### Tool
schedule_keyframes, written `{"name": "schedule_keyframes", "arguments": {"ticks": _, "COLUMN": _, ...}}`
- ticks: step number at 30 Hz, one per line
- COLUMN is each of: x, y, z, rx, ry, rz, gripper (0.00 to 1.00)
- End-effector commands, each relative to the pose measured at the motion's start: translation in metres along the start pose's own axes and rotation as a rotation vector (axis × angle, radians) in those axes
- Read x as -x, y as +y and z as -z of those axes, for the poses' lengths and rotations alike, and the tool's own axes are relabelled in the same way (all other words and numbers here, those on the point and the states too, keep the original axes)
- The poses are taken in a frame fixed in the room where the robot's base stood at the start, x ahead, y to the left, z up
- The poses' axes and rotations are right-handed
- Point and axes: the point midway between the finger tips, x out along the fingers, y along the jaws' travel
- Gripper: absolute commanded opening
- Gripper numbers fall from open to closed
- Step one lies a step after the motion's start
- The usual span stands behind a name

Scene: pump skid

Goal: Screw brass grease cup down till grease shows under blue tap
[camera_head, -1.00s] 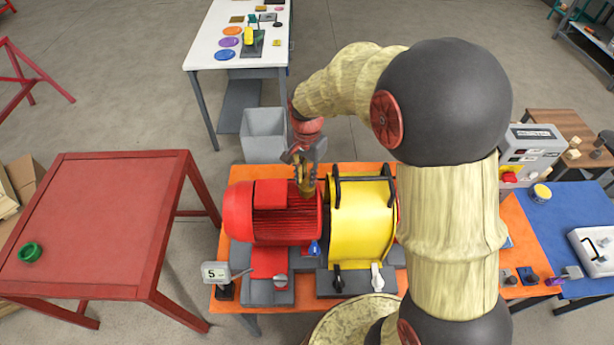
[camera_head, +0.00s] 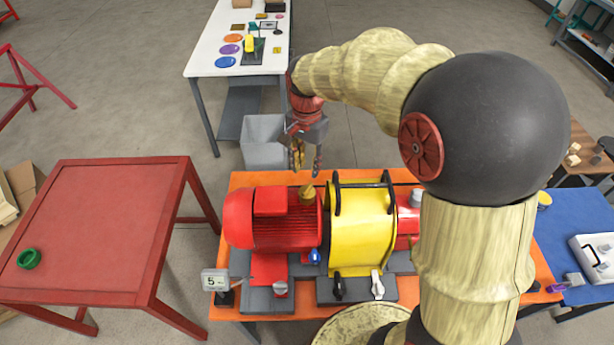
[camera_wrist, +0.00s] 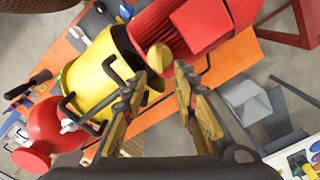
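The brass grease cup (camera_head: 307,194) sits on top between the red motor and the yellow guard. It also shows in the wrist view (camera_wrist: 159,57), just beyond my fingertips and between their lines. The blue tap (camera_head: 315,256) is low at the front, between motor and guard; no grease can be made out under it. My gripper (camera_head: 308,167) points down, above and behind the cup in the head view, clear of it. Its fingers are apart with nothing between them, as the wrist view also shows (camera_wrist: 160,72).
The red motor (camera_head: 262,232) and the yellow guard (camera_head: 362,228), with its black handles, flank the cup closely. A grey bin (camera_head: 262,150) stands behind the bench. A red table (camera_head: 100,215) is at left.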

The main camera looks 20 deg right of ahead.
Motion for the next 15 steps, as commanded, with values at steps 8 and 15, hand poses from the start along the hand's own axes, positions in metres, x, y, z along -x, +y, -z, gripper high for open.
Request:
{"name": "schedule_keyframes", "arguments": {"ticks": 8, "x": 0.032, "y": 0.000, "z": 0.000, "rx": 0.000, "ry": 0.000, "rz": 0.000, "gripper": 0.29}}
{"name": "schedule_keyframes", "arguments": {"ticks": 15, "x": 0.036, "y": 0.000, "z": 0.000, "rx": 0.000, "ry": -0.001, "rz": -0.001, "gripper": 0.29}}
